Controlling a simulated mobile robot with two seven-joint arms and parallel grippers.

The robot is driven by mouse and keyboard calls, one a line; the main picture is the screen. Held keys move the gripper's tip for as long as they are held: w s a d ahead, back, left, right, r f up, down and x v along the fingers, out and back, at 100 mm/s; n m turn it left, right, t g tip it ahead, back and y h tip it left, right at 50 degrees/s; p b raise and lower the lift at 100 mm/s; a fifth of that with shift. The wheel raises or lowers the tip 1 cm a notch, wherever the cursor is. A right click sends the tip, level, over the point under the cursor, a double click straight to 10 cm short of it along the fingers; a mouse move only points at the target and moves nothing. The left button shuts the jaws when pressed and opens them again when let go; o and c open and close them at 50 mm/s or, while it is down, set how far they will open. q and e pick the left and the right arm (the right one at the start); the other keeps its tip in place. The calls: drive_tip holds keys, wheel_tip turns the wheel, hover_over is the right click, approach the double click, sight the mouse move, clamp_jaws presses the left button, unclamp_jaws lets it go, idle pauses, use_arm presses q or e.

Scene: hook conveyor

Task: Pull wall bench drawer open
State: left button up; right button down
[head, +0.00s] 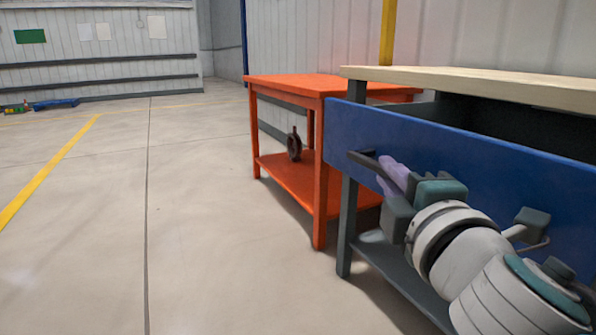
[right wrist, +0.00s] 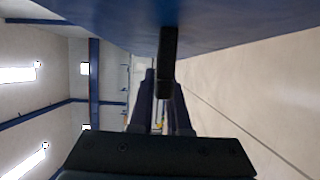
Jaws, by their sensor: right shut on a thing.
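The wall bench (head: 470,82) has a pale wooden top and dark legs, at the right of the head view. Its blue drawer front (head: 470,150) stands out from under the top, with a dark opening behind it. A dark bar handle (head: 368,162) is on the drawer front. My right gripper (head: 388,172) is shut on the handle, its purple fingers partly hidden by the gripper body. In the right wrist view, the handle (right wrist: 167,60) stands between the two fingertips, below the blue drawer front (right wrist: 220,20). My left gripper is not in view.
An orange table (head: 290,82) stands beside the bench, with a dark round part (head: 294,144) on its lower shelf. The concrete floor (head: 180,210) to the left is open, with a yellow line (head: 50,170). Small coloured items (head: 40,104) lie by the far wall.

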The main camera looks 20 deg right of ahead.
idle(0.3)
drive_tip(key=c, duration=0.9)
unclamp_jaws()
drive_tip(key=b+v, duration=0.2)
drive_tip(key=v, duration=0.8)
